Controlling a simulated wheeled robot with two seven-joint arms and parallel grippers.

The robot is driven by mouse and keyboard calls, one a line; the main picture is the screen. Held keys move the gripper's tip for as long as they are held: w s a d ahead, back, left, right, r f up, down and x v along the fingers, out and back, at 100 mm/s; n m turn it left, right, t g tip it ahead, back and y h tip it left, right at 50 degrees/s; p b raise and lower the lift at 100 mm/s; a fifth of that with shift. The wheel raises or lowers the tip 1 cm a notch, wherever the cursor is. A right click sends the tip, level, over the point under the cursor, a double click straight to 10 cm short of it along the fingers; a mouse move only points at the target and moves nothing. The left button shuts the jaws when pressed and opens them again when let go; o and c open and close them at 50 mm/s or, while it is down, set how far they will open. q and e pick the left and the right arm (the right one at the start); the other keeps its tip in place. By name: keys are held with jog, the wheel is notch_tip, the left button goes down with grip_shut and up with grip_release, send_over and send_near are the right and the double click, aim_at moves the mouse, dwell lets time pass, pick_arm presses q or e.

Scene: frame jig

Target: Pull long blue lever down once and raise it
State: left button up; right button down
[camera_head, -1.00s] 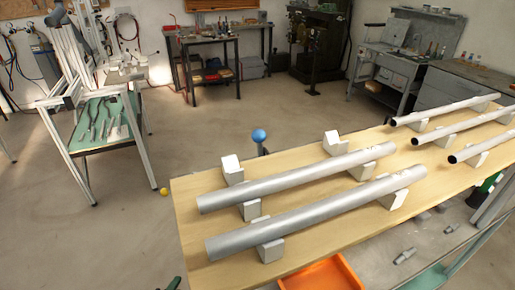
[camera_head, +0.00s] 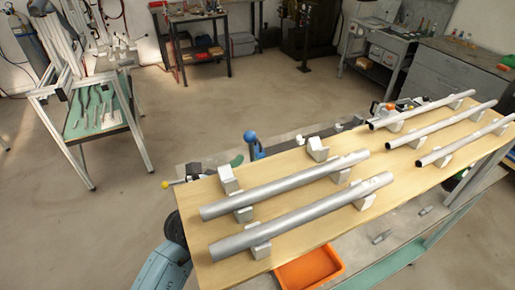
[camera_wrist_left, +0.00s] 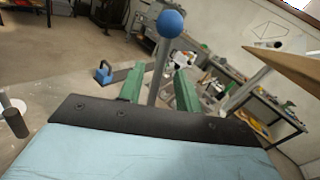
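The long lever shows in the left wrist view as a grey shaft topped by a blue ball (camera_wrist_left: 170,23). In the head view its blue ball (camera_head: 250,135) stands just behind the wooden board's far edge. My left gripper (camera_wrist_left: 158,88) is open, its two green fingers apart, with the lever's shaft seen between them. The ball is beyond the fingertips. I cannot tell how deep the shaft sits between the fingers, and I see no grip on it. In the head view the left arm comes up at the lower left. My right gripper is not in view.
A wooden board (camera_head: 300,180) carries grey tubes on white blocks. A short yellow-knobbed lever (camera_head: 165,184) sticks out at its left corner. A smaller blue handle (camera_wrist_left: 103,72) shows left of the shaft in the wrist view. An orange bin (camera_head: 310,268) lies below the front edge. Open floor lies behind.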

aim_at(251, 158)
pick_arm(q)
jog(key=x, duration=0.5)
jog(key=shift+w+d, duration=0.2)
jog(key=shift+w, duration=0.1)
grip_shut()
